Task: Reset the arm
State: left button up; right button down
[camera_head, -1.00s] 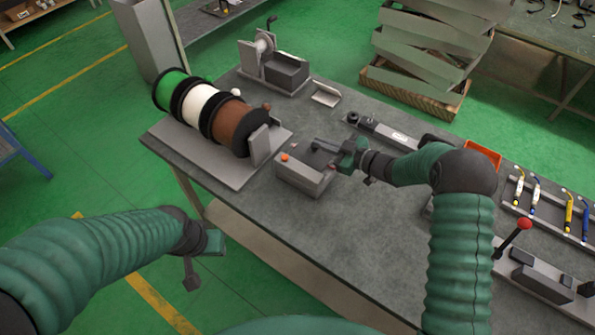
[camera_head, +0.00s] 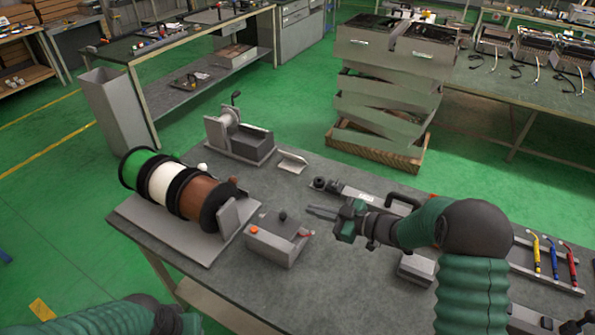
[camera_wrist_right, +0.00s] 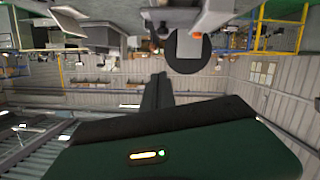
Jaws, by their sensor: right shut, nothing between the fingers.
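My right gripper (camera_head: 322,212) reaches in from the right over the workbench (camera_head: 330,275). Its dark fingers are shut with nothing between them and point left, just right of a small grey box (camera_head: 278,238) with an orange button; I cannot tell how high they are above the bench. In the right wrist view the closed fingers (camera_wrist_right: 157,90) stand out from the green gripper body. My left arm shows only at the lower left, with part of its green gripper body (camera_head: 190,323); its fingers are outside the picture.
A spool rack (camera_head: 130,212) carries green, white and brown reels at the bench's left. A winder (camera_head: 238,135) stands at the back. A tool strip (camera_head: 352,194) lies behind my right gripper. The front middle of the bench is clear.

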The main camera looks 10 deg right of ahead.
jog(key=s+d+f+m+h, duration=0.1)
jog(key=s+d+m+h, duration=0.75)
jog(key=d+h, duration=0.2)
pick_arm(q)
jog(key=shift+s+d, duration=0.1)
jog(key=shift+d, duration=0.05)
pick_arm(e)
jog(key=s+a+f+m+g, duration=0.1)
jog(key=s+g, duration=0.1)
jog(key=s, duration=0.4)
jog(key=s+a+f+m+g+h, duration=0.1)
jog(key=s+m+g, duration=0.1)
jog(key=s, duration=0.4)
jog(key=s+a+f+m+g, duration=0.1)
jog(key=s+g, duration=0.2)
jog(key=s, duration=0.4)
jog(key=shift+a+f, duration=0.15)
jog(key=shift+a, duration=0.2)
